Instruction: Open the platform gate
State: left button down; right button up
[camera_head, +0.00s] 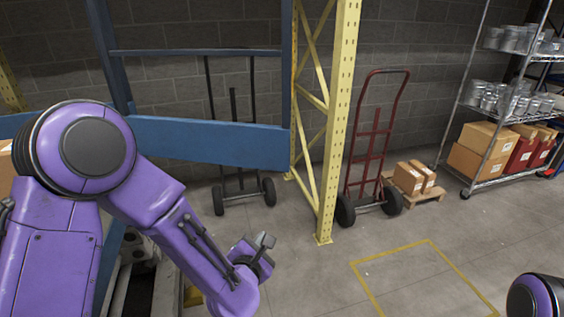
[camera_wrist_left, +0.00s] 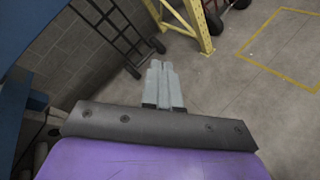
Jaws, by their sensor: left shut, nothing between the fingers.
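The blue platform gate (camera_head: 210,141) spans the left and middle of the head view, with a wide lower rail, a thin upper rail and an upright at its left. I cannot tell from this view whether it is latched. My left gripper (camera_head: 265,240) is below and in front of the lower rail, apart from it. In the left wrist view my left gripper (camera_wrist_left: 161,68) has its two grey fingers together with nothing between them. Blue parts show at the left edge of that view. My right gripper is not in view; only a piece of my right arm shows at the lower right.
A yellow rack upright (camera_head: 338,120) stands right of the gate. A red hand truck (camera_head: 375,140) and a dark one (camera_head: 243,190) stand by the wall. A wire shelf (camera_head: 500,100) holds cans and boxes at the right. The floor inside the yellow outline (camera_head: 425,285) is clear.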

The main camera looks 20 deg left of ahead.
pick_arm(q)
notch_tip(320, 180, up, 14)
jog(key=w+d+n+t, duration=0.2)
jog(key=w+n+t, duration=0.15)
jog(key=n, duration=0.45)
jog(key=p, duration=0.2)
send_near(286, 152)
jog(key=w, duration=0.6)
jog(key=shift+w+a+f, duration=0.15)
jog(key=shift+w+a, duration=0.15)
jog(key=shift+w, duration=0.1)
